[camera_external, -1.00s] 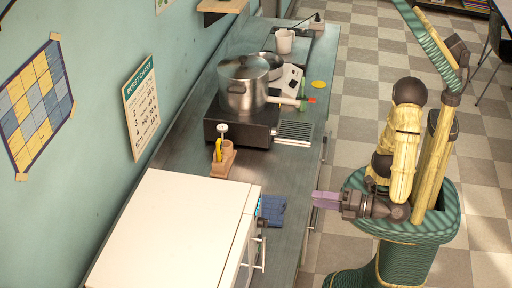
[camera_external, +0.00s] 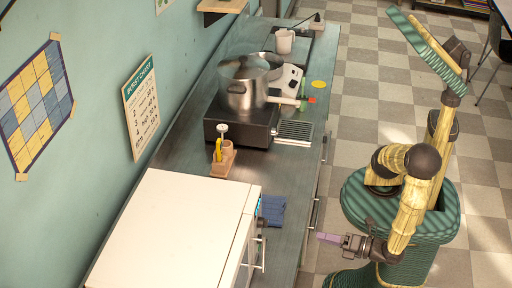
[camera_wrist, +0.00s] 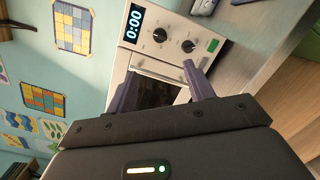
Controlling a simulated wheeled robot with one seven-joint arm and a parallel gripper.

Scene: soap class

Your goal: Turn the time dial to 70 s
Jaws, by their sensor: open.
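A white microwave (camera_external: 165,235) stands on the near end of the counter, its front facing right. In the wrist view its front panel (camera_wrist: 172,57) shows tilted, with a lit display (camera_wrist: 134,24) reading 0:00. Two dark dials, one near the display (camera_wrist: 159,35) and one farther from it (camera_wrist: 188,46), sit beside a green button (camera_wrist: 212,46). I cannot read which dial is for time. My gripper (camera_external: 326,237) is off the counter's right edge, pointing left toward the microwave. In the wrist view my gripper (camera_wrist: 160,88) has its purple fingers apart, empty, and short of the panel.
The microwave's door handle (camera_external: 260,254) sticks out. A blue object (camera_external: 272,210) lies on the counter beside the panel. Farther back are a wooden holder (camera_external: 222,160) and a steel pot (camera_external: 245,90) on a black hob. The floor between counter and base is clear.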

